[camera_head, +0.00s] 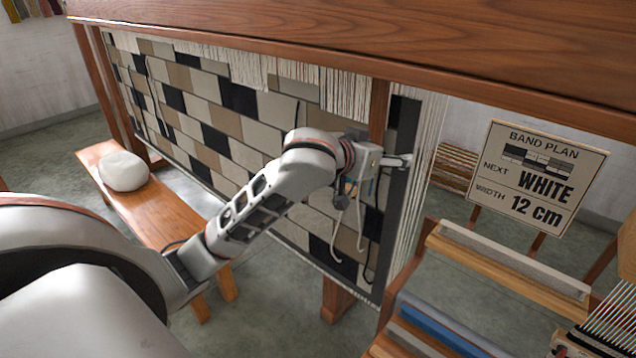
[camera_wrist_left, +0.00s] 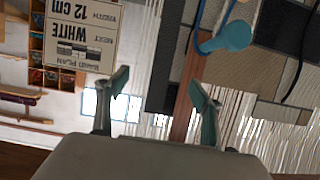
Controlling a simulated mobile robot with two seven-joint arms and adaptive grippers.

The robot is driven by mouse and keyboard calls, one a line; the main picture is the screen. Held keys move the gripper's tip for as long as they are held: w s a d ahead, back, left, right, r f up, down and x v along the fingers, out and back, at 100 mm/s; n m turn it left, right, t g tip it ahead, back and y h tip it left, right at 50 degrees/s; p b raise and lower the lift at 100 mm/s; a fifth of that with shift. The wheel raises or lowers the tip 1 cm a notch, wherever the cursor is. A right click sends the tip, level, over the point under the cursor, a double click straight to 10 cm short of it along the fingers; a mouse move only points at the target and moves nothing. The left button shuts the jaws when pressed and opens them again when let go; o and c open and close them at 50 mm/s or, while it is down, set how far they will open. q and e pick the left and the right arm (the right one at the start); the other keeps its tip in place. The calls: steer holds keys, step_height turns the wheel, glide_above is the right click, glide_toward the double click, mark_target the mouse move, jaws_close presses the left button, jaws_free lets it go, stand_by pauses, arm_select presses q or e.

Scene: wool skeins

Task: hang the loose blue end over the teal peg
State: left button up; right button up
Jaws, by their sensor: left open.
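The teal peg (camera_wrist_left: 228,37) shows in the left wrist view as a rounded knob at the upper right, in front of the woven panel. A blue strand (camera_wrist_left: 197,20) runs along one side of the peg and seems to pass around it, with a short blue stretch on its other side. Both stretches run out of the top of that upside-down view. My left gripper (camera_wrist_left: 158,88) is open, with nothing visible between its fingers, apart from peg and strand. In the head view my left gripper (camera_head: 395,160) is beside the panel's right edge. My right gripper is out of view.
The woven panel (camera_head: 215,110) hangs below a wooden beam (camera_head: 400,60). Pale warp threads (camera_head: 425,150) hang at its right edge. A bench (camera_head: 165,215) with a pale round skein (camera_head: 123,171), a sign (camera_head: 541,178) and wooden racks (camera_head: 500,265) stand around it.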

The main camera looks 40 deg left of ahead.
arm_select(q)
steer(key=w+a, duration=0.2)
steer(key=a, duration=1.8)
step_height(320, 180, down, 17)
steer(key=s+d+f+g, duration=0.1)
steer(key=s+d+f, duration=0.3)
steer(key=f, duration=0.3)
steer(key=s+d+f, duration=0.3)
steer(key=d+f, duration=0.1)
steer(key=f, duration=0.3)
steer(key=s+d+f+m+g, duration=0.1)
steer(key=s+d+f, duration=0.4)
steer(key=s, duration=0.3)
steer(key=s+d+f+m, duration=0.1)
steer(key=s+d+f, duration=0.4)
steer(key=s+d, duration=0.2)
steer(key=s+d+f+m+g, duration=0.1)
steer(key=s+d+f, duration=0.4)
steer(key=s, duration=0.5)
steer(key=shift+s+d+f+g+h, duration=0.3)
steer(key=shift+s+d+h, duration=0.1)
steer(key=shift+d, duration=0.2)
steer(key=shift+w, duration=0.1)
